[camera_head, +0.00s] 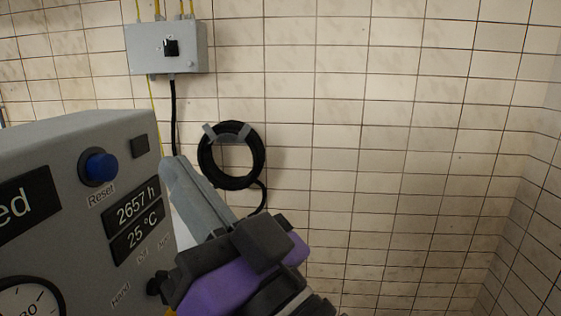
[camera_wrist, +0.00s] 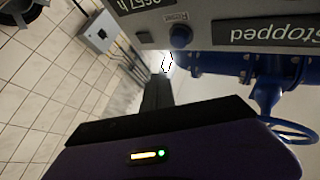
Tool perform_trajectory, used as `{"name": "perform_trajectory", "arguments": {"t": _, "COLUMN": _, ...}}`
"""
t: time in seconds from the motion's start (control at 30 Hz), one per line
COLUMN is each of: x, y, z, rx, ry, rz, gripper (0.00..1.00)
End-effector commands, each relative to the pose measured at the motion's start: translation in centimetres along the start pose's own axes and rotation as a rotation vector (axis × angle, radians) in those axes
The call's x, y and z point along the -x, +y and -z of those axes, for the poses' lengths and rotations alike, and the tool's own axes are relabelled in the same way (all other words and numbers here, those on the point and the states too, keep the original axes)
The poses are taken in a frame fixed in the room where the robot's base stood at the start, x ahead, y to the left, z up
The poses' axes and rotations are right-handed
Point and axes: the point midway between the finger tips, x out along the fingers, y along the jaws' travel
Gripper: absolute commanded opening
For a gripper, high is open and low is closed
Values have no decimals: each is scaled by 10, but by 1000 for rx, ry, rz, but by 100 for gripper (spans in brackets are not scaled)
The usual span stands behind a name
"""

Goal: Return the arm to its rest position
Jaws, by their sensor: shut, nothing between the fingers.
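My gripper (camera_head: 172,172) shows in the head view at lower centre, with grey fingers and a purple and black body. Its fingers are together with nothing between them, pointing up and left. They overlap the right edge of the grey control panel (camera_head: 70,150) in the picture; I cannot tell the exact gap. In the wrist view the dark finger (camera_wrist: 157,92) points up toward the panel's lower edge, near the blue Reset button (camera_wrist: 181,36).
The panel carries a blue Reset button (camera_head: 98,166), displays and a gauge (camera_head: 28,300). A grey switch box (camera_head: 166,47) and a coiled black hose (camera_head: 231,155) are on the tiled wall. Blue pipework (camera_wrist: 225,65) and a blue handwheel (camera_wrist: 290,130) show in the wrist view. The right side looks clear.

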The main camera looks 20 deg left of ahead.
Motion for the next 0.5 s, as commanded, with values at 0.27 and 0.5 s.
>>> {"name": "perform_trajectory", "arguments": {"t": 0.27, "x": 3, "y": 8, "z": 27, "rx": 28, "ry": 104, "rz": -41, "gripper": 0}}
{"name": "perform_trajectory", "arguments": {"t": 0.5, "x": 55, "y": 51, "z": 17, "rx": 96, "ry": 181, "rz": -214, "gripper": 0}}
